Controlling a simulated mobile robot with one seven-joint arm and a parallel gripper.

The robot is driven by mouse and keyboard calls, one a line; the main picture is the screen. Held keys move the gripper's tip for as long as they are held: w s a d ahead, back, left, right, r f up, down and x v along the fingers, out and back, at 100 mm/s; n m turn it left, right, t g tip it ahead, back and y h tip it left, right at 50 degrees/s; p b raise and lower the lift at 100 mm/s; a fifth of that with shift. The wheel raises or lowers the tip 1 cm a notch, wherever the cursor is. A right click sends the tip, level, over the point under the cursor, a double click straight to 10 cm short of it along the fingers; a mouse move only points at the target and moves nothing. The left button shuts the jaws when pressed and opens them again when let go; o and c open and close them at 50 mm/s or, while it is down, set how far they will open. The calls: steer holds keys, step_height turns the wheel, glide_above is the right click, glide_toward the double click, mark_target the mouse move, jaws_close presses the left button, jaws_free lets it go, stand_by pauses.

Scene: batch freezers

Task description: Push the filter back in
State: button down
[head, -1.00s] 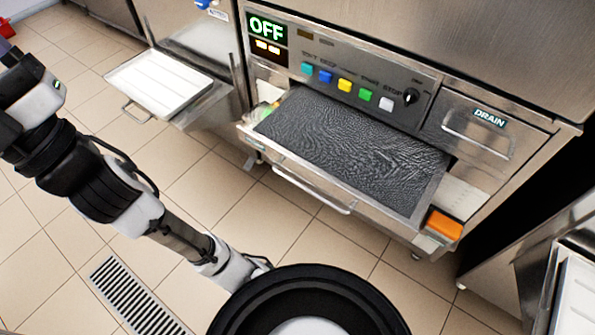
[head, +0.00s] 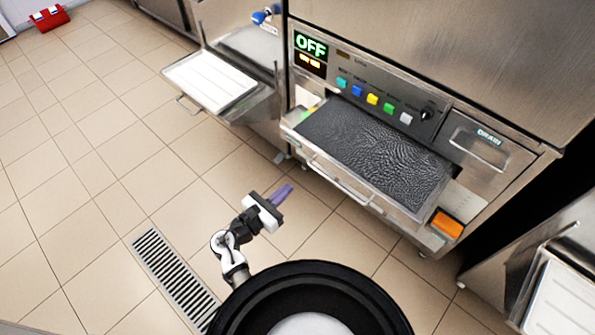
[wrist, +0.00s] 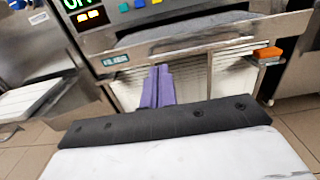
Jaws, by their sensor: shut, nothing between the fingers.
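The filter (head: 375,150) is a dark, wrinkled panel in a metal drawer that sticks out of the machine under its control panel. The drawer has a bar handle (head: 340,183) along its front. In the wrist view the drawer's handle (wrist: 225,47) and pale front stand ahead of my fingers. My gripper (head: 284,192) has purple fingers, shut and empty, in front of the drawer and apart from it in the head view. The fingers show in the wrist view too (wrist: 158,87), over the drawer front's left half; contact cannot be told there.
An orange block (head: 447,224) sits at the drawer's right end. A DRAIN drawer (head: 478,148) is to its right. The display (head: 310,46) reads OFF above coloured buttons. Another machine's white tray (head: 212,78) juts out at left. A floor grate (head: 172,275) lies in open tiled floor.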

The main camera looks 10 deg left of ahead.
mark_target(354, 130)
steer(key=p+x, duration=0.3)
steer(key=x, duration=1)
steer(key=shift+w+d, duration=0.1)
steer(key=shift+w, duration=0.2)
steer(key=b+x, duration=0.5)
steer(key=x, duration=1.4)
steer(key=shift+w+d, duration=0.2)
